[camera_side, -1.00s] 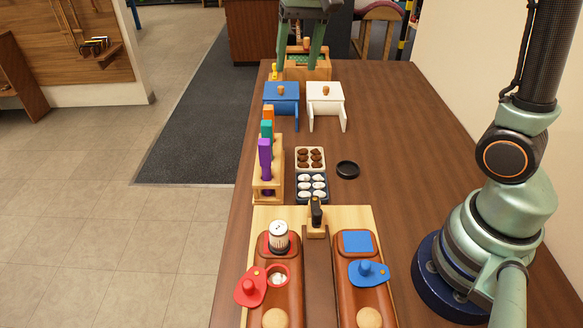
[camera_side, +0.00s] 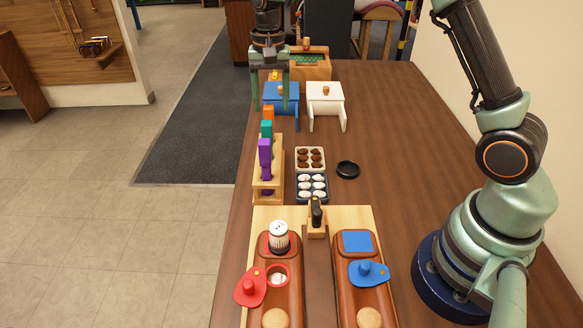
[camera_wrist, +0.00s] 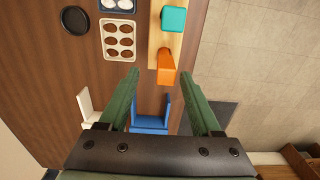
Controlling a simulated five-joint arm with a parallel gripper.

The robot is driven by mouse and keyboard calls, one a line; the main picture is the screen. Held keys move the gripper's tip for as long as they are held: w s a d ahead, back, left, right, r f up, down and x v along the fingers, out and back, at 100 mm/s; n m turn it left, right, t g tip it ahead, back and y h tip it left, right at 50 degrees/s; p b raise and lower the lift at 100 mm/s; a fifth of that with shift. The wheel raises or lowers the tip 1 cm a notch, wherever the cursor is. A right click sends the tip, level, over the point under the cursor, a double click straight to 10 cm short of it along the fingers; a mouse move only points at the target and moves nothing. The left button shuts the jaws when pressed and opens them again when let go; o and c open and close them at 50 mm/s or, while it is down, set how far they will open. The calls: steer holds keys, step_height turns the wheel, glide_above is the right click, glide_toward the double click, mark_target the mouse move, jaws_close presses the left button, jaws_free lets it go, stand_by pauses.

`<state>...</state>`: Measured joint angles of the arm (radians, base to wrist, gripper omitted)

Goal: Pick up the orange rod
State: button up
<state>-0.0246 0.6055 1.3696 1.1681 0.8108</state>
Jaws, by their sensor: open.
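The orange rod (camera_side: 267,113) stands at the far end of the wooden rack (camera_side: 268,187), behind a teal rod (camera_side: 266,129) and a purple rod (camera_side: 265,152). In the wrist view, the orange rod (camera_wrist: 166,66) shows its top, beside the teal rod (camera_wrist: 174,19). My gripper (camera_side: 271,106) is open and empty, with its fingers pointing down. In the side view it is just behind and above the orange rod. In the wrist view, my gripper (camera_wrist: 160,74) has its fingers to either side of the rod's line, with the rod at about fingertip level in the picture.
Two egg-like trays (camera_side: 296,160) and a black lid (camera_side: 348,169) lie right of the rack. The table's left edge is close.

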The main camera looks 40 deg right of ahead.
steer(key=shift+w+a+f, duration=0.15)
steer(key=shift+f, duration=1.35)
steer(key=shift+w+a+f, duration=0.1)
steer(key=shift+a+f, duration=0.05)
steer(key=shift+f, duration=1.3)
steer(key=shift+r, duration=0.1)
jaws_close()
